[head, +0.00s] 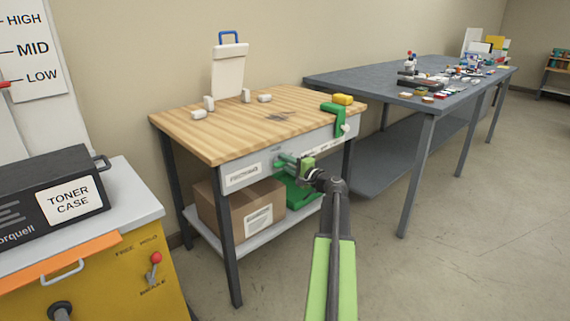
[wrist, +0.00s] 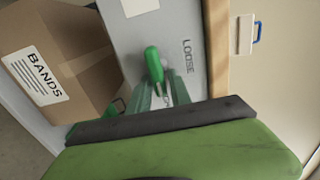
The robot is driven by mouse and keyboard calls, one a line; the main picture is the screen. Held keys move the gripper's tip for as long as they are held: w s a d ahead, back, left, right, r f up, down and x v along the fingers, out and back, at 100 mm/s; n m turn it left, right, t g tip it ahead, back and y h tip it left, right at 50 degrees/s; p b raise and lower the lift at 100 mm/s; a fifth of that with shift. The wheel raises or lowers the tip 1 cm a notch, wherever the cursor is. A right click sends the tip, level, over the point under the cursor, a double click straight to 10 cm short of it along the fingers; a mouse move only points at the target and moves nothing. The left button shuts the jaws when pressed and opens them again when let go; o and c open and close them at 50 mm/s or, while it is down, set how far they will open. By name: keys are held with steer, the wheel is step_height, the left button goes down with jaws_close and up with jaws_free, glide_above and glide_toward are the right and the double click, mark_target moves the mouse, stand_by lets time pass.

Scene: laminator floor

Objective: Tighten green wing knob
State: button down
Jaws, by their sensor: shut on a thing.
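The green wing knob (wrist: 153,64) shows in the wrist view on the grey front panel (wrist: 190,40) of the wooden-topped bench, beside the printed word LOOSE. My gripper (wrist: 160,95) is shut on the knob; its green fingers reach up to it from below in that view. In the head view my gripper (head: 290,163) is at the bench's front panel (head: 262,167), and the fingers largely cover the knob. The knob's wing stands nearly upright in the wrist view, tilted slightly. Its shaft and the far side of the grip are hidden.
A cardboard box (head: 240,213) marked BANDS and a green object (head: 300,190) are on the shelf below. A green clamp (head: 337,113) with a yellow block (head: 343,99) is at the bench's right corner. A yellow cabinet (head: 110,270) stands left; floor is free right.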

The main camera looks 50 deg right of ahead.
steer(key=c, duration=1.4)
jaws_free()
steer(key=shift+a, duration=0.1)
steer(key=shift+s, duration=0.1)
steer(key=s+a, duration=0.1)
steer(key=s, duration=1.6)
steer(key=shift+s+a, duration=0.1)
